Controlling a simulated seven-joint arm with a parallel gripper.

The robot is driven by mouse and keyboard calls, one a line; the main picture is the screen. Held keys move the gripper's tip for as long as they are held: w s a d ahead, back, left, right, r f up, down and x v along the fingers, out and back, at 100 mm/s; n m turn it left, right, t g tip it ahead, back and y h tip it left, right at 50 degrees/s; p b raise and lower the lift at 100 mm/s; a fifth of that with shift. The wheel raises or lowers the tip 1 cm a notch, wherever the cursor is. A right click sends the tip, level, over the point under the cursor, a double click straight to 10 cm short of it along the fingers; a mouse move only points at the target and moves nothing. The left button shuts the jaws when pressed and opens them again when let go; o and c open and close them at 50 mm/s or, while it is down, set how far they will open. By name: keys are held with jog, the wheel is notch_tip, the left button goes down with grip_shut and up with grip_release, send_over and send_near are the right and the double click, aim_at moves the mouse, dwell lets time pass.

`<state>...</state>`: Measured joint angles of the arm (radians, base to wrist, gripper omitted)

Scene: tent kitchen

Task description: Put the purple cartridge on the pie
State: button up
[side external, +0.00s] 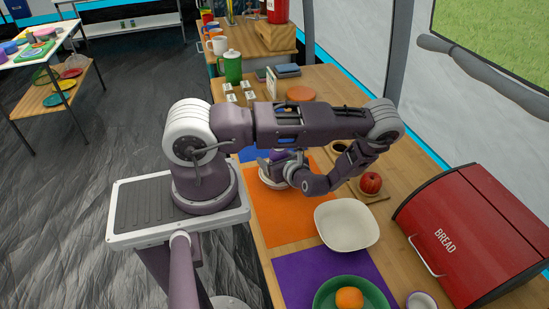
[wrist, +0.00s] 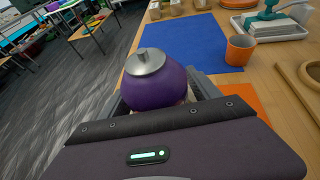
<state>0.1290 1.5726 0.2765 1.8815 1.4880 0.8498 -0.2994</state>
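The purple cartridge (wrist: 155,90) is a rounded purple body with a silver cap and knob. In the wrist view it sits between the fingers of my gripper (wrist: 160,100), with a dark finger close on each side. I cannot tell whether the fingers press on it or stand slightly apart. A pale patch shows at its lower right, but I cannot tell what it is. In the side view my gripper (side external: 275,166) is low over the orange mat, above a white plate (side external: 270,181) that it largely hides. I cannot make out the pie.
A white bowl (side external: 346,224) stands right of my gripper, near an apple (side external: 371,182). A red bread box (side external: 465,235) is at the right. A green bowl (side external: 327,295) holds an orange. An orange cup (wrist: 239,50) stands by the blue mat (wrist: 195,40).

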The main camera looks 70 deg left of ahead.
jog(key=shift+r, duration=0.15)
jog(key=v, duration=1.2)
jog(key=d+r+n+h, duration=0.3)
jog(key=d+r+n, duration=0.15)
jog(key=r, duration=0.45)
jog(key=d+r+n+h, duration=0.4)
jog(key=r+n, duration=0.1)
jog(key=r, duration=0.4)
jog(key=s+d+r+n+t+h, duration=0.3)
jog(key=s+d+r+t, duration=0.1)
jog(key=r, duration=0.3)
jog(key=s+d+r+n+t+h, duration=0.3)
jog(key=s+d+r, duration=0.1)
jog(key=d+r, duration=0.2)
jog(key=shift+s+r+n+t, duration=0.35)
jog(key=shift+r+t, duration=0.05)
jog(key=shift+r, duration=0.35)
